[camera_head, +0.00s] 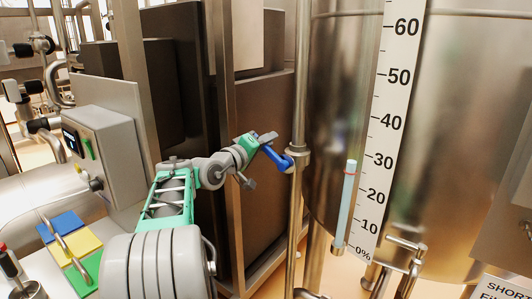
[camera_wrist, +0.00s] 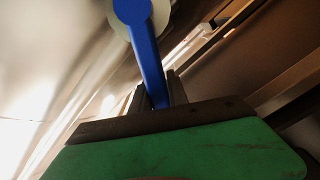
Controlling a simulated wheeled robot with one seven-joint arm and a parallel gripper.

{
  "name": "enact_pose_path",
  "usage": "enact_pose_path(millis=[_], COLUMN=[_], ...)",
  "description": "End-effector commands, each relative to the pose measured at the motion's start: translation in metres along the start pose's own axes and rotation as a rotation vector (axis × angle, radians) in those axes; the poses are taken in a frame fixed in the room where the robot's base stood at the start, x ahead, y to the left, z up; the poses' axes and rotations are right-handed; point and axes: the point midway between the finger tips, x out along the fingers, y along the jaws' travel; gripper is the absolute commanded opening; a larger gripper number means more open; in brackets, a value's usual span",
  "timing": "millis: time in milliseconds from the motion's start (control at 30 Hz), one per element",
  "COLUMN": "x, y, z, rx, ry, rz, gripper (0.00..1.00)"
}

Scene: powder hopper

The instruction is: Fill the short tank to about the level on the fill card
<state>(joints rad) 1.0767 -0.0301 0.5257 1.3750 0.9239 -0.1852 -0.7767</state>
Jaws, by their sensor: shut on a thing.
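The blue valve handle (camera_head: 277,158) sits by a vertical steel pipe, left of the steel tank (camera_head: 450,130). My gripper (camera_head: 264,143) is shut on this handle. In the wrist view the blue handle (camera_wrist: 147,50) runs up from between my fingers (camera_wrist: 158,93) to a round hub. The tank has a white scale (camera_head: 385,110) marked from 0% up past 60. Left of it stands a sight tube (camera_head: 345,208), pale blue, with a red ring near its top, a little under the 30 mark. A card (camera_head: 497,289) reading "SHORT" and "Fill" is cut off at the lower right; its level is out of view.
A grey control box (camera_head: 100,150) with a green switch stands at left. Blue, yellow and green panels (camera_head: 70,243) lie below it. A vertical pipe (camera_head: 300,100) stands close beside the handle. A steel valve (camera_head: 405,250) is low in front of the tank.

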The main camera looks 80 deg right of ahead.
Motion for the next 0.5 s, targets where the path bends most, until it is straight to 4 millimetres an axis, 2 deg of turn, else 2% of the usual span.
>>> enact_pose_path(millis=[500], x=[-0.0001], y=[0.0045], z=[0.0001], rx=[0.056], ry=[-0.001], rz=[-0.002], gripper=[0.0])
